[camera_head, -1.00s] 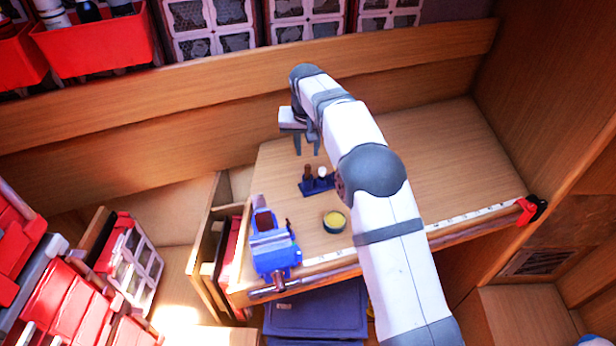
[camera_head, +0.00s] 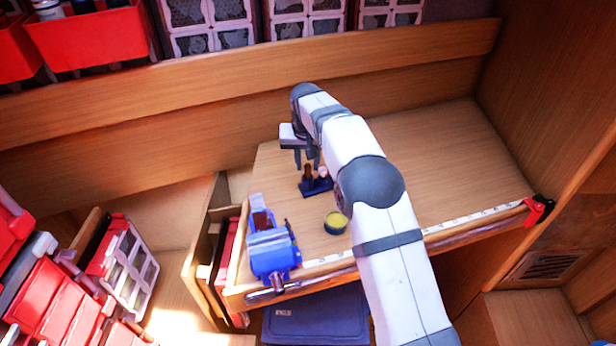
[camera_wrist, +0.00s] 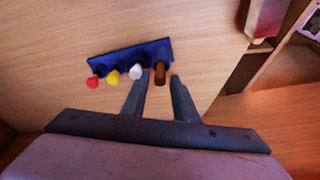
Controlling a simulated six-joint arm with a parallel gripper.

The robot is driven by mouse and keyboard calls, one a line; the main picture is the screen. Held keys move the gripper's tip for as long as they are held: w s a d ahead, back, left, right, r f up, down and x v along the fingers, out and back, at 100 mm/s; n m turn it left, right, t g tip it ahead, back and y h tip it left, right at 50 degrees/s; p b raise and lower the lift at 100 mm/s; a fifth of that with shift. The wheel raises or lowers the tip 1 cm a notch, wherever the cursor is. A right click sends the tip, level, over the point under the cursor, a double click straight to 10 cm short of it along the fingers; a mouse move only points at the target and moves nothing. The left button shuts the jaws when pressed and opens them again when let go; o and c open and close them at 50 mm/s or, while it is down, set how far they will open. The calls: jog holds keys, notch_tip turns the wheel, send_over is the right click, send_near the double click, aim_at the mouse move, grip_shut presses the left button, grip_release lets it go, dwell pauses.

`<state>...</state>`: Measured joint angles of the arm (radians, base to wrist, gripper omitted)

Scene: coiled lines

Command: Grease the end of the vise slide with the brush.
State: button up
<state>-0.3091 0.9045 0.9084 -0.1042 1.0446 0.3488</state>
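A blue rack (camera_head: 314,187) stands on the bench and holds several upright handles; it also shows in the wrist view (camera_wrist: 105,66). A brown handle (camera_wrist: 160,72), perhaps the brush's, is at its right end in the wrist view, beside white, yellow and red tops. Its lower part is hidden in the rack. My gripper (camera_wrist: 161,88) is open, its fingertips just short of the brown handle and on either side of its line. In the head view my gripper (camera_head: 306,164) is over the rack. The blue vise (camera_head: 270,250) sits at the bench's front left corner.
A round tin with yellow contents (camera_head: 336,222) stands between rack and vise. An open drawer (camera_head: 213,255) is left of the vise. The bench's right side is clear.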

grip_shut()
jog(key=shift+r, duration=0.1)
notch_tip(320, 180, up, 4)
jog(key=p, duration=0.4)
jog(key=shift+r, duration=1.15)
